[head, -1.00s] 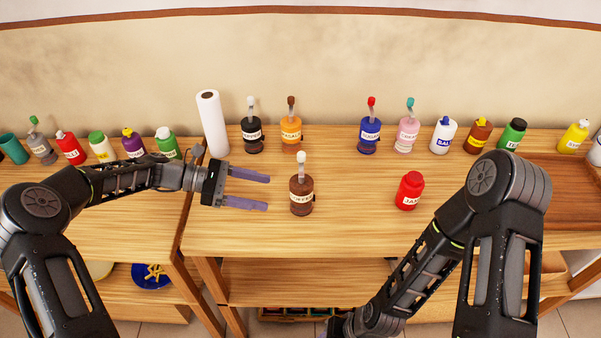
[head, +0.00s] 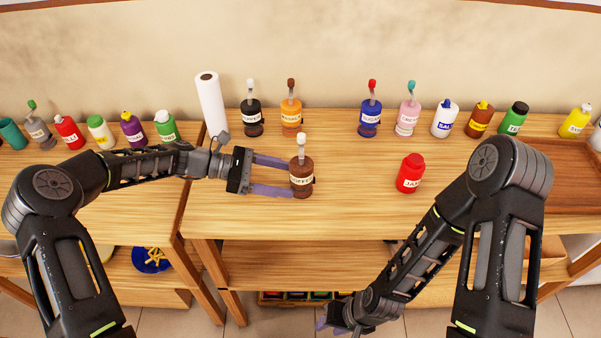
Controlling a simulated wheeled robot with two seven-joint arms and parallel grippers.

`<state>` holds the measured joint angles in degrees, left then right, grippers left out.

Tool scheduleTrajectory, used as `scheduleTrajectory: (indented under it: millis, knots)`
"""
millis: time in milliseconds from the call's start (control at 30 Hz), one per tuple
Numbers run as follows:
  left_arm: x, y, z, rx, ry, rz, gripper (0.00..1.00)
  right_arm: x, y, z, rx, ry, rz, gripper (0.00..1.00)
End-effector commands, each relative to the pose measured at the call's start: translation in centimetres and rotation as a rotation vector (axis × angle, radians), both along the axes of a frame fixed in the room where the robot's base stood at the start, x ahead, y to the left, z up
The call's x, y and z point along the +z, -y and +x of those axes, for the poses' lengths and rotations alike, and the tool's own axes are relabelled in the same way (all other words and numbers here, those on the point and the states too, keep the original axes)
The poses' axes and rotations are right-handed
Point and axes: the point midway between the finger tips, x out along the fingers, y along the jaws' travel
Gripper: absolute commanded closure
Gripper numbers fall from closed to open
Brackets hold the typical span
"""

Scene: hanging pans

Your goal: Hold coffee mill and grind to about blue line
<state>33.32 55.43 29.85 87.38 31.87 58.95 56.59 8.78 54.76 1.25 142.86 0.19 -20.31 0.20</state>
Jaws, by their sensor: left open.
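The coffee mill (head: 301,178) is a brown jar with a white label and a white-topped crank. It stands upright on the wooden table. No blue line can be made out on it. My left gripper (head: 285,176) is open, its two purple fingers reaching from the left to the mill, one at its back side and one at its front side. Whether the fingers touch the mill cannot be told. My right gripper (head: 325,326) is low at the bottom of the head view, below the table front, mostly hidden, and its opening cannot be told.
A red jar (head: 410,174) stands right of the mill. A paper roll (head: 211,103), a black mill (head: 251,116), an orange mill (head: 291,116), a blue mill (head: 370,118) and a pink mill (head: 408,119) stand behind. The table between mill and red jar is clear.

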Motion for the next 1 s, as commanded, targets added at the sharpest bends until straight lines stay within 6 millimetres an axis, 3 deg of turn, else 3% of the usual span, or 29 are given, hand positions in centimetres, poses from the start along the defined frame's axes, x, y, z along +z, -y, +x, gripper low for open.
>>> scheduleTrajectory:
  millis: [300, 700, 1000]
  knots:
    - [-1.1, 3.3, 0.0, -0.001, 0.001, 0.000, 0.33, -0.7, 0.0, 0.1, 0.001, 0.003, 0.003, 0.64]
    - [-1.1, 3.7, 0.0, -0.001, 0.000, 0.000, 0.33, -0.7, 0.0, 0.1, 0.001, 0.003, 0.003, 0.64]
    - [-1.1, 3.7, 0.0, 0.000, 0.000, 0.000, 0.58, -0.7, 0.0, 0.1, 0.001, 0.003, 0.003, 0.64]
